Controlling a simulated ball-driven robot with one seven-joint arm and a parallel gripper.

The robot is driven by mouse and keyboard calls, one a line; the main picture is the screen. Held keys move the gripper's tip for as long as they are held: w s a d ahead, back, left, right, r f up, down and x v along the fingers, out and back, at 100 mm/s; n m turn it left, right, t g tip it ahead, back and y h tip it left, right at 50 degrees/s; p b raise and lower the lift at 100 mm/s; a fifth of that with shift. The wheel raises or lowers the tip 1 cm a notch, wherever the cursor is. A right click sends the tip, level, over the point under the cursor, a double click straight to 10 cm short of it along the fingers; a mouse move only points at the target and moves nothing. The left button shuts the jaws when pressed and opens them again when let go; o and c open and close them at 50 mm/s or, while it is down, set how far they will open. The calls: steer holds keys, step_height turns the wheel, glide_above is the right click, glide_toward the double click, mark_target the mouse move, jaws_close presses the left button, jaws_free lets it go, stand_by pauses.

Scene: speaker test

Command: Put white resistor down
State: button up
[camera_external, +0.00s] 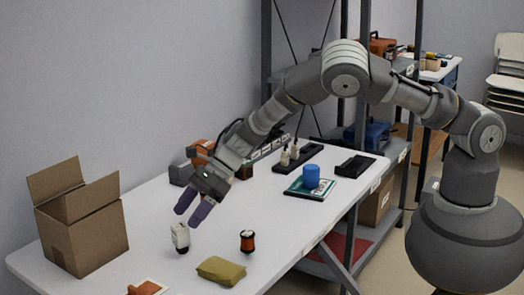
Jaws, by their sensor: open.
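A small white cylinder with dark markings (180,237), which looks like the white resistor, stands upright on the white table (150,212). My gripper (192,211) is above it and slightly to its right, pointing down and left. Its purple fingers are apart with nothing seen between them. The fingertips appear just above the cylinder's top, and I cannot tell the exact gap from this view.
A cardboard box (85,235) stands open at left. A blue cylinder (312,176) stands on a green-edged book (297,189) further back. Metal shelving is behind the table.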

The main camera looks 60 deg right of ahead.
steer(key=p+v, duration=0.1)
steer(key=v, duration=0.4)
steer(key=shift+s+d+r, duration=0.1)
steer(key=shift+d+r, duration=0.15)
steer(key=shift+d, duration=0.05)
steer(key=w+d+r+m+t+h, duration=0.1)
steer(key=w+d+r+m+t, duration=0.3)
steer(key=r, duration=0.5)
steer(key=w+d+r+m+t, duration=0.2)
steer(key=w+d+r+m, duration=0.2)
steer(key=r+m, duration=0.45)
steer(key=w+d+r+m+t+h, duration=0.1)
steer(key=w+d+r+m+t, duration=0.25)
steer(key=r, duration=0.75)
steer(key=s+d+r+m+t+h, duration=0.1)
steer(key=d+r+m+h, duration=0.1)
steer(key=d+r+m, duration=0.5)
steer(key=d+r+m+t+h, duration=0.2)
steer(key=d+r+m, duration=0.25)
steer(key=r, duration=0.45)
steer(key=s+d+r+m+h, duration=0.3)
steer(key=s+d+r+m, duration=0.5)
steer(key=s+r+m, duration=1.3)
steer(key=s+m, duration=0.1)
steer(key=s, duration=0.3)
steer(key=shift+s+a+g+y, duration=0.35)
steer(key=shift+s+a+y, duration=0.05)
